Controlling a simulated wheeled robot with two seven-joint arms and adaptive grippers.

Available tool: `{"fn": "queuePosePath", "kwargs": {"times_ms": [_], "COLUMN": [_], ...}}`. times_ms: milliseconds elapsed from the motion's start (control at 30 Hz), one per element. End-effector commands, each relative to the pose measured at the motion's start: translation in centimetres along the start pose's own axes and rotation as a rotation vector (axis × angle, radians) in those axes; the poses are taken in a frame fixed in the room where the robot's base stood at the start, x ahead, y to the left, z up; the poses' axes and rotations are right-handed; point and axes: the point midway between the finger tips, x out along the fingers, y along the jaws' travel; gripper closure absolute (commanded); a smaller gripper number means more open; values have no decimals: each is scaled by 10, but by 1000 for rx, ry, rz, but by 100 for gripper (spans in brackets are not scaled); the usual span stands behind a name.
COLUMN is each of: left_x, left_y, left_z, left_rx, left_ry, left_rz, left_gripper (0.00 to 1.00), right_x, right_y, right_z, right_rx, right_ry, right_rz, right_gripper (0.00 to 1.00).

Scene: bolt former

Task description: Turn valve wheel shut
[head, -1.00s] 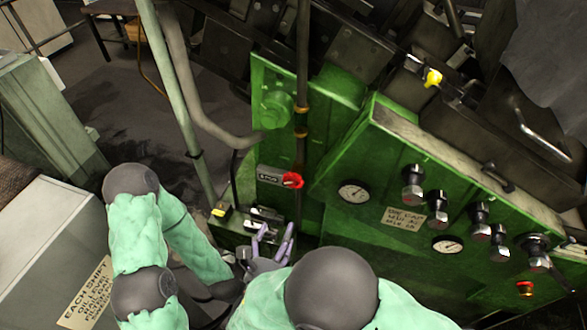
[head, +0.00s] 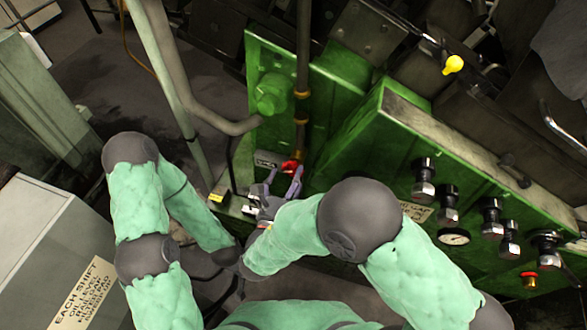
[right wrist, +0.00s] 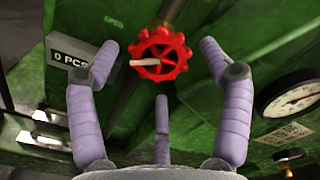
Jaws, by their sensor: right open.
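The red valve wheel (head: 290,166) is on the green machine front, below a dark vertical pipe. It shows large in the right wrist view (right wrist: 176,66), with a toothed rim and a pale pointer-like piece across its middle. My right gripper (head: 283,176) is open in front of the wheel. In the right wrist view, its lilac fingertips stand to the left and right of the wheel with gaps, and a third finger shows below it. No grip on the wheel is seen. My left arm is bent at the left; its gripper cannot be made out.
A small "0 PCS" counter (right wrist: 72,58) sits left of the wheel. A gauge (right wrist: 292,98) is to the right. Several black-and-silver knobs (head: 423,182) stick out of the green panel. A grey box (head: 38,222) with a sign stands at the left. A yellow knob (head: 453,64) is higher up.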

Motion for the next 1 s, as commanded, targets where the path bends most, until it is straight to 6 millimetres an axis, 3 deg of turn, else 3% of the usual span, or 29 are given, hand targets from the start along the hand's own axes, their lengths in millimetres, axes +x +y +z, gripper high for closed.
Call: {"fn": "queuePosePath", "kwargs": {"times_ms": [300, 633, 667, 800, 867, 1000], "left_x": [2, 2, 2, 2, 2, 2], "left_y": [-1, -1, -1, -1, -1, -1], "left_z": [0, 0, 0, 0, 0, 0], "left_rx": [0, 0, 0, 0, 0, 0], "left_ry": [0, 0, 0, 0, 0, 0], "left_rz": [0, 0, 0, 0, 0, 0], "left_gripper": [100, 100, 100, 100, 100, 100], "right_x": [32, 34, 34, 34, 34, 34], "right_y": [0, 0, 0, 0, 0, 0], "right_z": [0, 0, 0, 0, 0, 0], "right_rx": [1, 0, 1, 0, 0, 0], "right_ry": [1, -1, -1, 0, 0, 1], "right_rz": [-1, -1, -1, -1, -1, -1], "right_gripper": [21, 21, 23, 63, 77, 77]}}
